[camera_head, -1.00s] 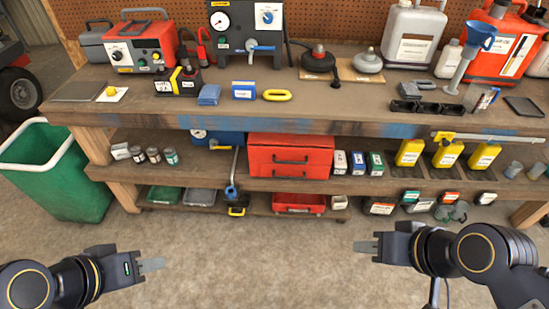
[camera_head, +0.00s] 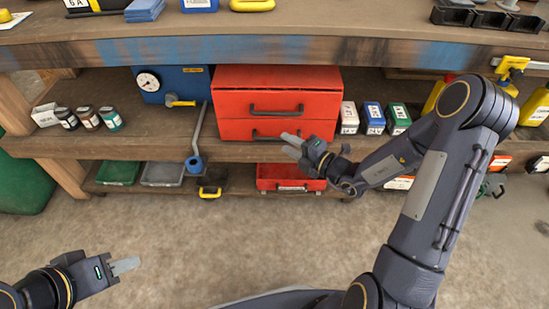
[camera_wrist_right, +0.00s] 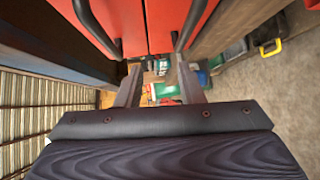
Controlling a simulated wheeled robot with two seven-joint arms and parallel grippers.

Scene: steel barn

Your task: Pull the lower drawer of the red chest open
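The red chest (camera_head: 235,110) stands on the middle shelf of the workbench with its two drawers shut. The upper drawer has a dark bar handle (camera_head: 277,112). The lower drawer (camera_head: 235,130) has a similar handle (camera_head: 262,137), partly behind my right gripper (camera_head: 291,146). That gripper is in front of the lower drawer. In the right wrist view its two fingers (camera_wrist_right: 160,82) are apart with nothing held between them. The lower handle (camera_wrist_right: 192,22) ends near the right-hand fingertip; contact cannot be told. My left gripper (camera_head: 125,265) hangs over the floor, seen edge-on.
Small boxes (camera_head: 373,118) stand right of the chest, and a blue gauge case (camera_head: 180,83) stands left. The bench top (camera_head: 330,25) overhangs the chest. The floor in front is clear.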

